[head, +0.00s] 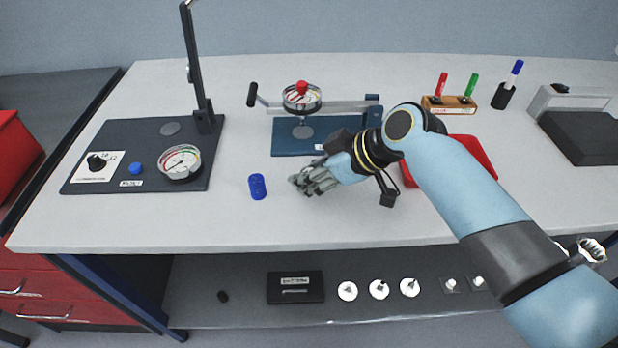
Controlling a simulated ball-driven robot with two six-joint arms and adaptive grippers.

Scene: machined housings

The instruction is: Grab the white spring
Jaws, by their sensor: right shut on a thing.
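My right gripper (306,183) comes in from the right over the middle of the table. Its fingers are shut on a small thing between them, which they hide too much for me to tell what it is. I cannot make out a white spring anywhere in the head view. A blue ribbed cylinder (257,187) lies on the table just left of the fingertips, apart from them. My left gripper is not in view.
A blue-based lever press (300,146) with a dial stands behind my gripper. A dark gauge stand (125,142) is at left. A red tray (481,150) is partly behind my right arm. A marker rack (449,106) stands at the back. The front table strip (230,228) is clear.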

